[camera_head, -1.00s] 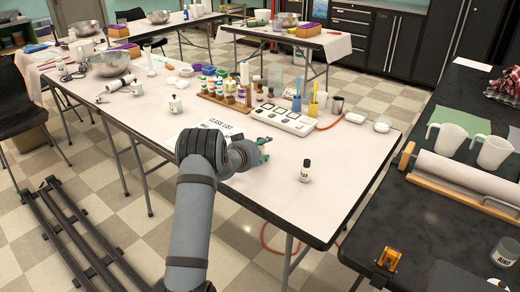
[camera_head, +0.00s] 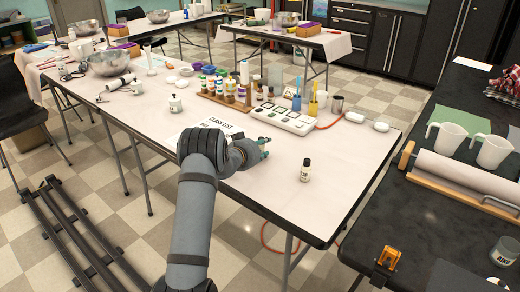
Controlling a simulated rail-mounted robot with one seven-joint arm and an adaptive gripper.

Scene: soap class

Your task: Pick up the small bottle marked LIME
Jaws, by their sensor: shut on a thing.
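My gripper (camera_head: 265,148) is low over the near part of the white-topped table (camera_head: 345,190), just right of the class list sheet. Its fingers are close together on a small thing that is mostly hidden by the gripper and too small to identify. A small dark bottle with a black cap and pale label (camera_head: 305,171) stands upright on the table, to the right of my gripper and apart from it. Its label is too small to read, and I cannot make out the word LIME on any bottle.
Behind my gripper are a white tray with several dark squares (camera_head: 283,119) and a wooden rack (camera_head: 222,103) of several small bottles. A white jar (camera_head: 176,105) stands to the left. The table's right front is clear around the lone bottle.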

